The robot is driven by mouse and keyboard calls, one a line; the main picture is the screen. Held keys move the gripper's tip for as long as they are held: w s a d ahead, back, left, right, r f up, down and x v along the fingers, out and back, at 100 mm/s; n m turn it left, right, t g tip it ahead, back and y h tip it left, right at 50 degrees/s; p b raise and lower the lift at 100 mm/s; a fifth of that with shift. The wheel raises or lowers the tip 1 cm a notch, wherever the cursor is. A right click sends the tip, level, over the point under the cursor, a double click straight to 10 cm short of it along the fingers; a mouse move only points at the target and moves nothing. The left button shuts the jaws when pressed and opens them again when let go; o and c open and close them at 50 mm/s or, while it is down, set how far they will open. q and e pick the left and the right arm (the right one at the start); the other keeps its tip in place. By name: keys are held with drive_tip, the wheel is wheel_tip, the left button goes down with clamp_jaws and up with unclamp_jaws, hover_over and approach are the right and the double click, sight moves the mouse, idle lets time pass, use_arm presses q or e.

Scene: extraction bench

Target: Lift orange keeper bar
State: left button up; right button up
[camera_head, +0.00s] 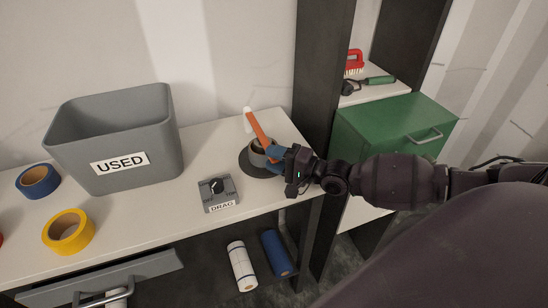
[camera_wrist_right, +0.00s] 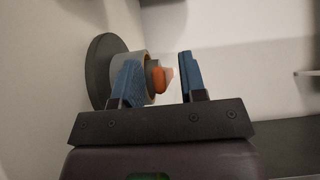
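The orange keeper bar (camera_head: 259,129) slants up from a grey spool (camera_head: 258,159) on the bench and has a white tip at its upper end. My right gripper (camera_head: 266,151) reaches in from the right beside the spool and the bar's lower part. In the right wrist view, its two blue fingers (camera_wrist_right: 158,82) stand apart. The orange end of the keeper bar (camera_wrist_right: 158,79) shows between them, with clear space towards the right finger. The left finger overlaps the spool (camera_wrist_right: 146,62) in this view; whether it touches is unclear. My left gripper is not in view.
A grey bin (camera_head: 122,185) marked USED stands at the left, with blue tape (camera_head: 38,181) and yellow tape (camera_head: 68,232) near it. A DRAG dial box (camera_head: 218,194) sits in front of the spool. A dark post (camera_head: 322,90) rises behind my right gripper.

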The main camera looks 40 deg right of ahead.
clamp_jaws()
idle(0.3)
drive_tip(key=shift+r, duration=0.1)
